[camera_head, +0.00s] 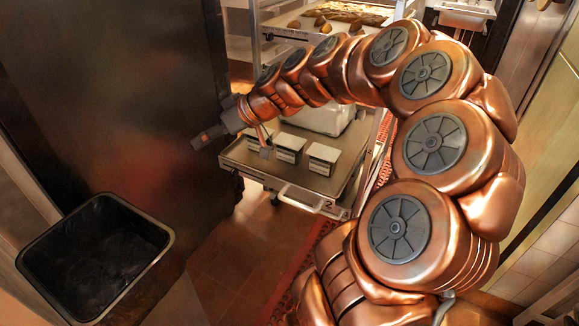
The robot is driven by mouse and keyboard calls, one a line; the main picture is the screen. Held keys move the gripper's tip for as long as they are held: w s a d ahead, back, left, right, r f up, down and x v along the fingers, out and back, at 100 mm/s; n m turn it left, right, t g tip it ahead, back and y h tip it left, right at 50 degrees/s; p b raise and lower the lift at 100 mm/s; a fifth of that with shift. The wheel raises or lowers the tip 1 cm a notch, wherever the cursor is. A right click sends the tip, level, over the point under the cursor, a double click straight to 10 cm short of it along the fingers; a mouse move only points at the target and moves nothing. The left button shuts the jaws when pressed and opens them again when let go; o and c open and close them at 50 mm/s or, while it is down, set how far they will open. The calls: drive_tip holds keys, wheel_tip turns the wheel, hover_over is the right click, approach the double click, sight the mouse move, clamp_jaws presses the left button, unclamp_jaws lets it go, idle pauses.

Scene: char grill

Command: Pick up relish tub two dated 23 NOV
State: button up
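Three small white tubs with dark-marked labels stand in a row on a metal cart (300,180): a left tub (252,133), a middle tub (290,146) and a right tub (323,156). The label dates are too small to read, so I cannot tell which tub is dated 23 NOV. My gripper (231,147) is above the cart's left end, with its fingers spread wide apart and nothing seen between them. One finger points left toward the dark cabinet; the other hangs in front of the left tub and partly hides it. I cannot tell whether it touches that tub.
A larger white container (322,120) stands behind the tubs, partly hidden by my arm. A dark cabinet wall (110,100) rises close left of my gripper. An empty black bin (95,255) is at lower left. A rack shelf with food (335,14) is behind. The cart has a front handle (297,199).

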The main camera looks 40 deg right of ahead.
drive_tip(key=w+d+f+m+t+h+b, duration=0.1)
drive_tip(key=d+f+t+h+b, duration=0.1)
drive_tip(key=d+f+b, duration=0.45)
drive_tip(key=w+d+f+m+t+h+b, duration=0.15)
drive_tip(key=d+f, duration=0.25)
drive_tip(key=d, duration=0.6)
drive_tip(key=m+t+h+b, duration=0.1)
drive_tip(key=m+h+b, duration=0.15)
drive_tip(key=b, duration=0.45)
approach(293, 141)
drive_tip(key=shift+w+a+f+n+h, duration=0.25)
drive_tip(key=shift+w+f+n+h, duration=0.15)
drive_tip(key=shift+w+f, duration=0.3)
drive_tip(key=shift+x, duration=1.25)
drive_tip(key=b+x, duration=0.1)
drive_tip(key=x, duration=0.3)
drive_tip(key=shift+w+r, duration=0.1)
drive_tip(key=shift+w, duration=0.45)
drive_tip(key=shift+c, duration=0.4)
drive_tip(key=c, duration=1.5)
